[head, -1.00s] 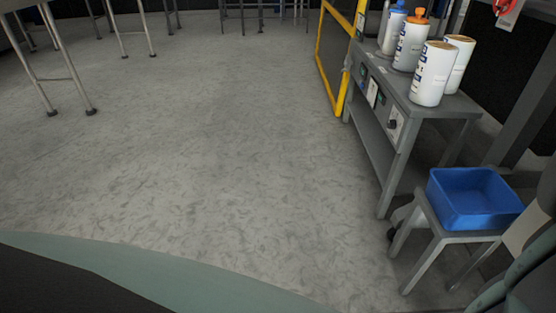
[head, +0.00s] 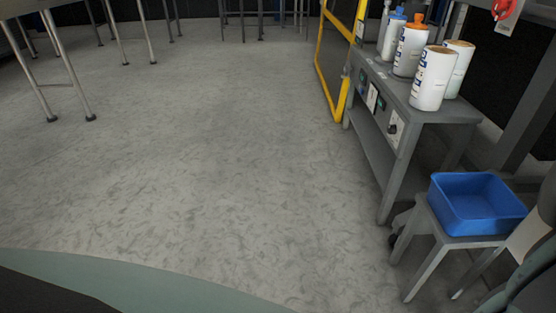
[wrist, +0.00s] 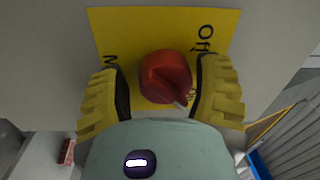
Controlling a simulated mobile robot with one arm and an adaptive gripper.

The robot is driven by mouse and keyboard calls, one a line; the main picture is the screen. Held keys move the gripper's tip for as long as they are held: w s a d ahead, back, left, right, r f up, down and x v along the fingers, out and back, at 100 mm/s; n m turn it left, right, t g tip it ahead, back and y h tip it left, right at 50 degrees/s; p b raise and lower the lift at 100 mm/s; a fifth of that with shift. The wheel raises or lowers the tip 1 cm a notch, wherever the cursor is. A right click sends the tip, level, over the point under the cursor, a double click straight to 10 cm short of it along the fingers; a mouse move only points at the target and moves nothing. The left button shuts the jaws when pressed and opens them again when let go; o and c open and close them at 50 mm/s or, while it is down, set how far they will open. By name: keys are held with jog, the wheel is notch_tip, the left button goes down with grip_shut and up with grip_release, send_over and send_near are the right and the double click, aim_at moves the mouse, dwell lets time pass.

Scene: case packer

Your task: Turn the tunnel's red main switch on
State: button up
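The red main switch (wrist: 166,77) is a round rotary knob on a yellow plate (wrist: 135,25) in the wrist view. "Off" is printed at the plate's upper right, part of another word starting with M shows at the left, and lettering at the knob's lower right is mostly hidden by a finger. A pale mark on the knob faces lower right. My gripper (wrist: 162,80) is open, with one yellow ribbed finger on each side of the knob. A gap shows at the left finger; whether the right finger touches is unclear. The switch is not identifiable in the head view.
In the head view a grey bench (head: 440,113) with several bottles and rolls (head: 432,80) stands at right. A blue bin (head: 475,205) sits on a small stool before it. A yellow-framed gate (head: 322,60) is behind. Open floor lies left, with metal-legged tables beyond.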

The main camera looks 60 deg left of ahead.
jog(key=o, duration=0.3)
jog(key=shift+r, duration=0.15)
jog(key=shift+s, duration=0.1)
jog(key=r+v, duration=0.1)
jog(key=v, duration=1)
jog(key=shift+s+a+f, duration=0.25)
jog(key=shift+s+f, duration=0.05)
jog(key=shift+f, duration=0.25)
